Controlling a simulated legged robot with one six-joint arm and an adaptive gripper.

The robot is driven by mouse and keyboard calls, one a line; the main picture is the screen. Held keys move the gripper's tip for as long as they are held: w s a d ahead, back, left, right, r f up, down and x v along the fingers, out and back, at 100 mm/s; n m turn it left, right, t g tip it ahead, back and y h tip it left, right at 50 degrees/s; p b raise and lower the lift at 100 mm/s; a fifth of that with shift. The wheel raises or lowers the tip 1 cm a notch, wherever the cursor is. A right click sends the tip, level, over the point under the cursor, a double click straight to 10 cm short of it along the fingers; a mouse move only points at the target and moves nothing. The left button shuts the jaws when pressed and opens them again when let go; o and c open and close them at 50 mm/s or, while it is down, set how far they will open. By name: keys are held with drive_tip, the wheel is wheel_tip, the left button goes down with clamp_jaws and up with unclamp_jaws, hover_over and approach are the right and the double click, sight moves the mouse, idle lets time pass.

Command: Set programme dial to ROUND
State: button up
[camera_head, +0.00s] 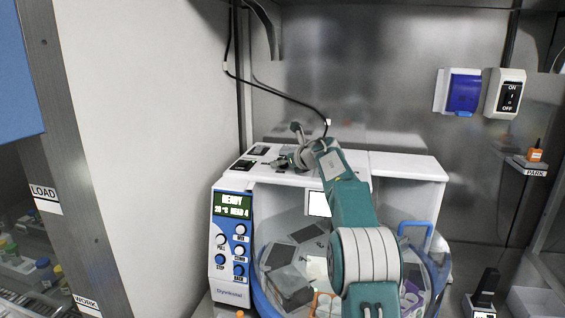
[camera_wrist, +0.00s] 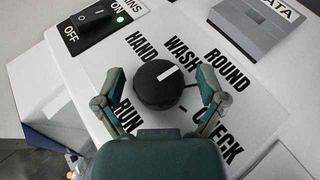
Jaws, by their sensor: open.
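The black round programme dial (camera_wrist: 157,85) sits on a white label plate in the wrist view. Its white pointer line is angled up and right, towards the word WASH (camera_wrist: 183,52). The word ROUND (camera_wrist: 227,70) is printed further right; HAND, RUN and CHECK are also around the dial. My gripper (camera_wrist: 160,76) is open, with one finger on each side of the dial and visible gaps between fingers and dial. In the head view my gripper (camera_head: 290,160) is over the machine's white top (camera_head: 405,165); the dial cannot be made out there.
A MAINS switch (camera_wrist: 98,18) with a lit green lamp is at upper left, and a grey DATA block (camera_wrist: 255,25) at upper right. The machine's front panel (camera_head: 231,245) reads READY. A black cable (camera_head: 285,93) hangs behind. The right of the machine top is clear.

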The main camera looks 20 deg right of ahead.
drive_tip(key=shift+c, duration=0.3)
drive_tip(key=c, duration=1.1)
drive_tip(key=shift+a, duration=0.1)
drive_tip(key=m+h, duration=0.2)
drive_tip(key=h, duration=0.1)
drive_tip(key=shift+m+t, duration=0.3)
drive_tip(key=shift+f+m+h, duration=0.1)
drive_tip(key=shift+m+h, duration=0.9)
drive_tip(key=shift+h, duration=0.1)
